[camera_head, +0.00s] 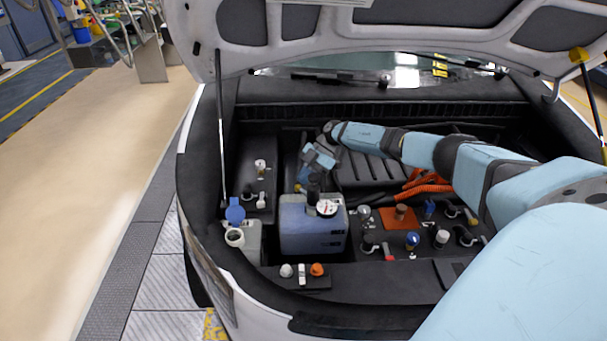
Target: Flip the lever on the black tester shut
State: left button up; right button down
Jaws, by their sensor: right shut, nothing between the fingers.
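A black upright fitting (313,188), which looks like the black tester, stands on top of a blue-grey box (312,232) in the engine bay. A round white-faced gauge (327,208) sits beside it at its lower right. I cannot make out the lever or its position at this size. My right gripper (303,186) reaches down from the back, shut and empty, at the upper left of the black fitting. I cannot tell whether its fingertips touch it. My left gripper is not in view.
A white tank with an open neck (235,237) and blue cap (235,211) stands left of the box. Several caps and fittings fill the bay at right, near orange hoses (424,185). The raised hood (400,42) and its left prop rod (219,120) bound the space.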

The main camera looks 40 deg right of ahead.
jog(key=shift+s+r+p, duration=0.1)
jog(key=shift+s+p, duration=0.25)
jog(key=shift+s, duration=0.1)
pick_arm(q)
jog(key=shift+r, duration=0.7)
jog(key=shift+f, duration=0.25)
pick_arm(e)
jog(key=shift+d+r, duration=0.1)
jog(key=shift+d, duration=0.1)
pick_arm(q)
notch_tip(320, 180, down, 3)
jog(key=b, duration=0.3)
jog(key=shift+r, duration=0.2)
pick_arm(e)
jog(key=v, duration=1.3)
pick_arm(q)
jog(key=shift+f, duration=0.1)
pick_arm(e)
jog(key=shift+r, duration=0.15)
